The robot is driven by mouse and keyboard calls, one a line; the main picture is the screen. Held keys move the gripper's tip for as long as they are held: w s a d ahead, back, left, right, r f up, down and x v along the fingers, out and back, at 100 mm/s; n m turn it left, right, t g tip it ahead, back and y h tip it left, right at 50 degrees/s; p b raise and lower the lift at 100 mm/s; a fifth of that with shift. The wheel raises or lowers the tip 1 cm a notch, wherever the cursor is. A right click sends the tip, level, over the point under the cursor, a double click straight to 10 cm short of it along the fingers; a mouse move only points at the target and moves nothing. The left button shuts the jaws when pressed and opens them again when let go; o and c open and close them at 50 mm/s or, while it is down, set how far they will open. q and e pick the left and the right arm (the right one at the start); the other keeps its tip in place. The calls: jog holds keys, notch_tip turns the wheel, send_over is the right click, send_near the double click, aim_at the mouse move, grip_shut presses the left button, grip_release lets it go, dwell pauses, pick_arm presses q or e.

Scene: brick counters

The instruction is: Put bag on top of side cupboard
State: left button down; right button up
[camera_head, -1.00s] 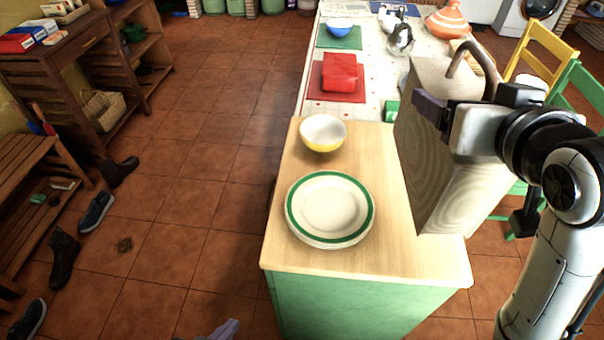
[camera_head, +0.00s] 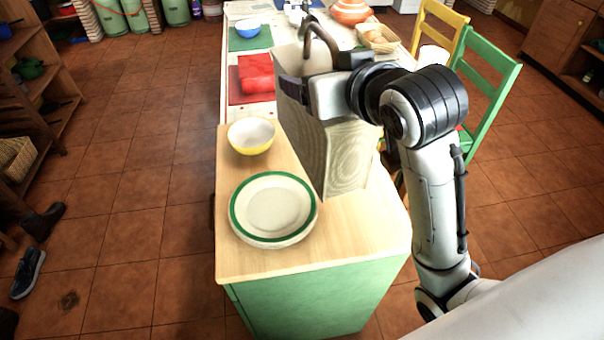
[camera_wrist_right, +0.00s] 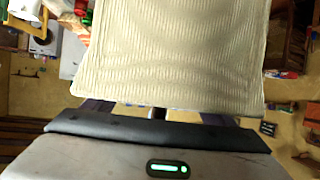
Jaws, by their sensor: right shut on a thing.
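A cream bag (camera_head: 340,155) with a patterned side and a brown looped handle hangs upright in my right gripper (camera_head: 296,90). The gripper is shut on its upper part, and the bag shows above or in front of the counter's right side; I cannot tell whether it touches the top. In the right wrist view the bag's ribbed cloth (camera_wrist_right: 170,55) fills the upper middle and hides what lies beyond. A brown wooden cupboard (camera_head: 556,40) stands at the far right, partly cut off. My left gripper is out of view.
The green counter (camera_head: 315,300) with a wooden top holds a green-rimmed plate (camera_head: 272,208) and a yellow bowl (camera_head: 251,136). A green chair (camera_head: 487,75) and a yellow chair (camera_head: 440,28) stand right of the table. Floor at right is open. Shoes lie at left.

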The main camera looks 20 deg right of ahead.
jog(key=w+d+f+m+h, duration=0.1)
jog(key=w+d+f, duration=0.2)
jog(key=d, duration=0.4)
jog(key=w+d+f+m+h, duration=0.1)
jog(key=w+d+f+h, duration=0.15)
jog(key=d, duration=0.35)
notch_tip(320, 180, down, 10)
jog(key=shift+y, duration=0.45)
jog(key=shift+d+f, duration=0.1)
jog(key=shift+f, duration=0.05)
jog(key=o, duration=2)
jog(key=shift+s+f, duration=0.1)
jog(key=shift+o, duration=0.2)
jog(key=v, duration=1.2)
jog(key=shift+r, duration=0.25)
